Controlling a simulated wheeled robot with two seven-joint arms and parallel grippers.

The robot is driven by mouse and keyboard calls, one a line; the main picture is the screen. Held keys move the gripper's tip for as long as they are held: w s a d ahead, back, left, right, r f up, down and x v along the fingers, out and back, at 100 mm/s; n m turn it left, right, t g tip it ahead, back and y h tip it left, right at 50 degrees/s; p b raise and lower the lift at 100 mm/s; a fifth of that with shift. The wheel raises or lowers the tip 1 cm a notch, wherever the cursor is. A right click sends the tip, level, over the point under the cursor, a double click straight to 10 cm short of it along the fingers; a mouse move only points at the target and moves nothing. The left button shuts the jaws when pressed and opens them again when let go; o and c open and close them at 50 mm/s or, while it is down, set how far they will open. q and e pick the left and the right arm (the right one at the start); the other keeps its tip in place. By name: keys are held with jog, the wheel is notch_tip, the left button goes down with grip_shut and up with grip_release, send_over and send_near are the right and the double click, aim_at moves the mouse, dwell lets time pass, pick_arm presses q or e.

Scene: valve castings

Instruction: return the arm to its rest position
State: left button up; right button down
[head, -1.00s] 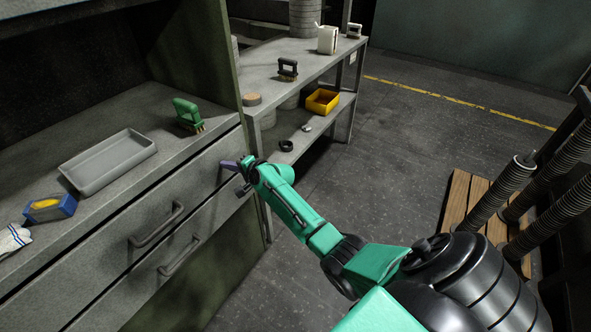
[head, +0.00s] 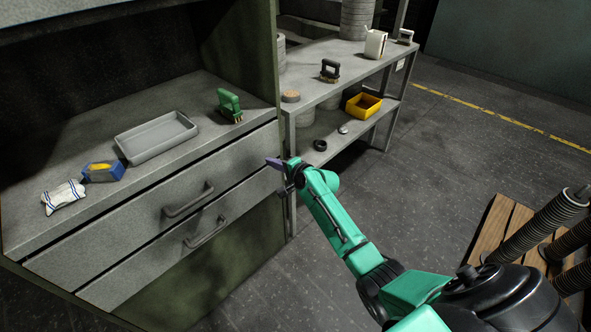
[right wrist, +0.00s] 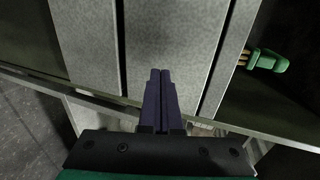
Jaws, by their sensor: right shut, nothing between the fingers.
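My right arm is green and black and reaches in from the lower right of the head view. Its right gripper (head: 272,163) is in front of the right end of the grey drawer fronts (head: 150,215). In the right wrist view the two dark purple fingers (right wrist: 160,98) lie side by side, shut with nothing between them. The drawer fronts show just beyond them. I cannot tell whether the fingertips touch the drawer front. My left gripper is not in view.
A shelf (head: 345,73) with a yellow bin (head: 363,106) stands behind. A pallet (head: 497,232) with springs is at right. Floor between is clear.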

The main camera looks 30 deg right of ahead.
jog(key=v, duration=0.7)
jog(key=s+d+f+n+g+h, duration=0.1)
jog(key=s+f+n+g, duration=0.1)
jog(key=s+f, duration=0.6)
jog(key=s+f+n+g+h, duration=0.1)
jog(key=s+f+n+g, duration=0.15)
jog(key=f, duration=0.95)
jog(key=s+d+f+n+g+h, duration=0.1)
jog(key=s+f+n+g, duration=0.1)
jog(key=s+f, duration=0.65)
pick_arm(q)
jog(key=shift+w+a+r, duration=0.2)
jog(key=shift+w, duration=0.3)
pick_arm(e)
jog(key=s+f+n+g, duration=0.2)
jog(key=s+f, duration=0.3)
jog(key=s, duration=0.4)
jog(key=s+a+f+n+g+h, duration=0.1)
jog(key=s+f+n+g, duration=0.1)
jog(key=s+f+n, duration=0.3)
jog(key=s+f+n+g, duration=0.2)
jog(key=s+f, duration=0.3)
jog(key=s, duration=0.8)
jog(key=shift+s+a+n+h, duration=0.2)
jog(key=shift+s+n+h, duration=0.15)
jog(key=shift+n, duration=0.4)
